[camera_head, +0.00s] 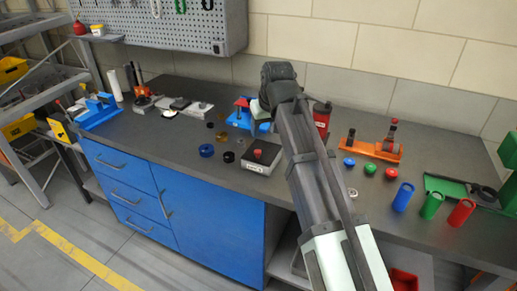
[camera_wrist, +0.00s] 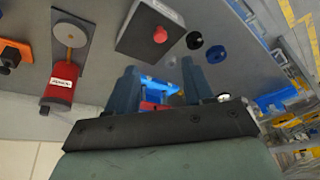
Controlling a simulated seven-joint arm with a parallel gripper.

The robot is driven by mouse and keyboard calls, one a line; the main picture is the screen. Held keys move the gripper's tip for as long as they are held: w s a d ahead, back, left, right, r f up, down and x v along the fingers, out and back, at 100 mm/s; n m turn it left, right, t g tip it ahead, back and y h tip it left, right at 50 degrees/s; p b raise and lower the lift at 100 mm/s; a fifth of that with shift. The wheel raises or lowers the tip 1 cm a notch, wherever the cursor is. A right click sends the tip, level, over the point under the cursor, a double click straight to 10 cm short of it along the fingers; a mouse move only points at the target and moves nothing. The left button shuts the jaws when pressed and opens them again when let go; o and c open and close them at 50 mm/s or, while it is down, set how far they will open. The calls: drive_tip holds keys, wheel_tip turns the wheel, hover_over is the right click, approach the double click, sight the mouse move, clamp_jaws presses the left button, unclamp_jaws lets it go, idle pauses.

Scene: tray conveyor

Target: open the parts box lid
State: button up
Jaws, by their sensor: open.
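A grey box (camera_head: 258,163) with a dark top, a red knob (camera_head: 258,153) and a small white label stands near the front edge of the bench. I take it for the parts box; its label is too small to read. Its lid looks shut. The box also shows at the top of the wrist view (camera_wrist: 138,37), with its knob (camera_wrist: 160,34). My gripper (camera_wrist: 159,70) is open, with nothing seen held between its fingers. It is behind the box, over the back of the bench, apart from the knob. In the head view my arm hides most of its fingers.
A blue fixture with red parts (camera_head: 240,117) is close by my gripper. A red labelled device (camera_head: 322,113) stands to the right. Black and blue rings (camera_head: 206,150) lie left of the box. An orange stand (camera_head: 372,149) and coloured cups (camera_head: 432,206) are farther right.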

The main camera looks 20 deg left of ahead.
sight(258, 151)
drive_tip(key=x, duration=1.2)
drive_tip(key=shift+c, duration=0.5)
clamp_jaws()
